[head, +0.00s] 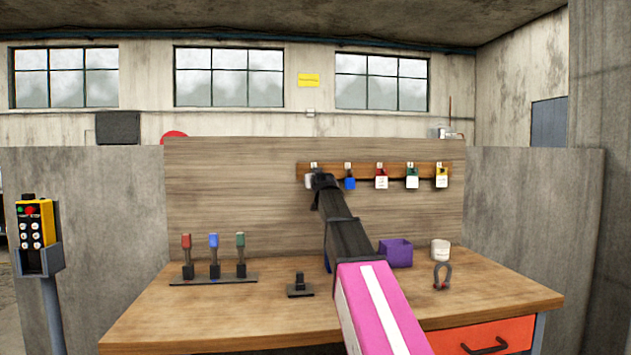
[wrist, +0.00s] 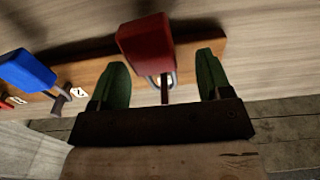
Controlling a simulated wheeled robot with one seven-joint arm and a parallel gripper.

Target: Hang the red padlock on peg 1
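In the wrist view, which looks turned over, a red padlock (wrist: 146,42) is between the two dark green fingers of my gripper (wrist: 163,78). Its shackle (wrist: 160,79) appears to be around a dark peg on the wooden rail. The fingers are spread, with gaps between them and the shackle. In the head view my gripper (head: 320,181) is at the left end of the peg rail (head: 329,166), at the first peg, and hides most of what hangs there.
A blue padlock (head: 349,183) hangs on the second peg, close beside my gripper; it also shows in the wrist view (wrist: 27,70). Red, green and yellow padlocks with white parts hang further right. A purple bin (head: 396,253) stands on the workbench (head: 230,312) below.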

